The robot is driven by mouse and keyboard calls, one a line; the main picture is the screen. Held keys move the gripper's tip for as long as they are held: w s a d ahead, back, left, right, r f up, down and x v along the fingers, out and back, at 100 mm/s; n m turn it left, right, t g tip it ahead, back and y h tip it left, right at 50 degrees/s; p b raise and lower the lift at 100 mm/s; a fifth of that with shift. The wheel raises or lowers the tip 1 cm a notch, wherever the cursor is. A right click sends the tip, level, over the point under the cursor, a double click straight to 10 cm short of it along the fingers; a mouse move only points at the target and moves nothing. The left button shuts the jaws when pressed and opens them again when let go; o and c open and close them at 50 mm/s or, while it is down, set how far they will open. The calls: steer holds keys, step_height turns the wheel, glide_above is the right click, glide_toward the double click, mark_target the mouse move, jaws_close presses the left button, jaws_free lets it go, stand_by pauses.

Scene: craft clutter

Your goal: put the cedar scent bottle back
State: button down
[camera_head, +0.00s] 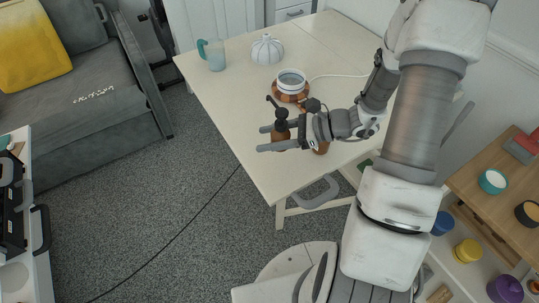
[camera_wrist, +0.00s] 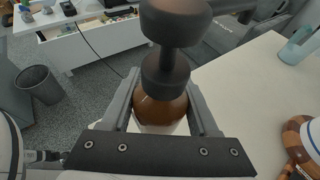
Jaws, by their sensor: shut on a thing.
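A brown bottle with a black pump top (camera_head: 281,131) is between the fingers of my gripper (camera_head: 268,139), near the table's front left edge. The wrist view shows the brown bottle (camera_wrist: 160,108) upright between both fingers, which are shut on it. I cannot read a label, so its scent cannot be told. A second brown thing (camera_head: 322,148), perhaps another bottle, shows in part behind my gripper and is mostly hidden.
A shelf unit (camera_head: 463,187) with small pots stands right.

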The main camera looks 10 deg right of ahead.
mark_target(269, 170)
steer(key=shift+n+g, duration=0.3)
steer(key=shift+g, duration=0.2)
steer(key=f+b, duration=0.2)
steer(key=s+f+b, duration=0.1)
steer(key=f+b, duration=0.1)
steer(key=f, duration=0.1)
steer(key=f+b, duration=0.2)
steer(key=b, duration=0.1)
steer(key=shift+s+a+f, duration=0.2)
steer(key=shift+s+f, duration=0.05)
steer(key=shift+f, duration=0.1)
steer(key=shift+f+b, duration=0.55)
steer(key=shift+f, duration=0.1)
steer(key=shift+c, duration=0.3)
jaws_free()
steer(key=p+v, duration=0.4)
steer(key=v, duration=1.3)
steer(key=shift+s+d, duration=0.1)
steer(key=shift+d, duration=0.2)
steer(key=shift+a, duration=0.1)
